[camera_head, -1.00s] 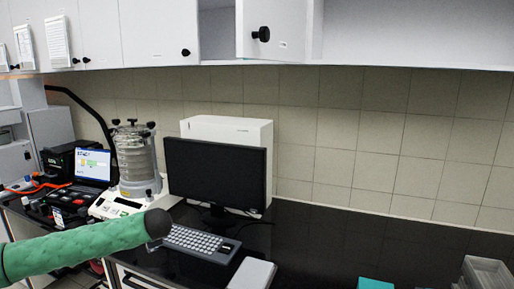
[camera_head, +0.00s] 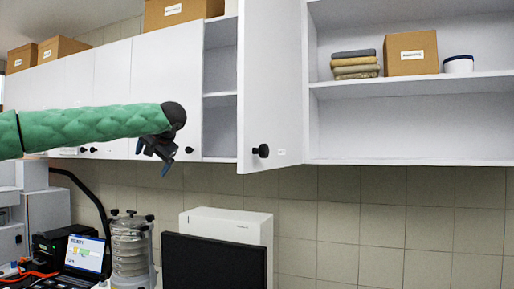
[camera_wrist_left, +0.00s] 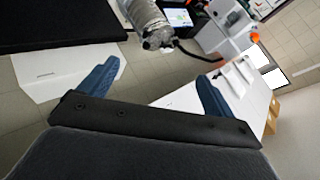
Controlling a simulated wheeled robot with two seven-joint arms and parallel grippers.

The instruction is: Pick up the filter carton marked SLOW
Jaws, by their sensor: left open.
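No carton with a readable SLOW mark shows. One labelled brown carton (camera_head: 411,53) stands on the open shelf at the right. Another (camera_head: 184,11) sits on top of the cabinets, and two more (camera_head: 62,47) (camera_head: 22,57) sit on top further left; their labels are too small to read. My left gripper (camera_head: 163,160) is open and empty in front of the wall cabinets, left of the open door. Its two blue fingers (camera_wrist_left: 156,88) stand wide apart in the left wrist view, with nothing between them. My right gripper is not in view.
A cabinet door (camera_head: 271,90) stands open, jutting out between my left gripper and the right shelf (camera_head: 400,86). Folded cloths (camera_head: 355,65) and a white tub (camera_head: 458,64) flank the shelf carton. Below are a monitor (camera_head: 214,262), a sieve stack (camera_head: 131,250) and a laptop (camera_head: 84,255).

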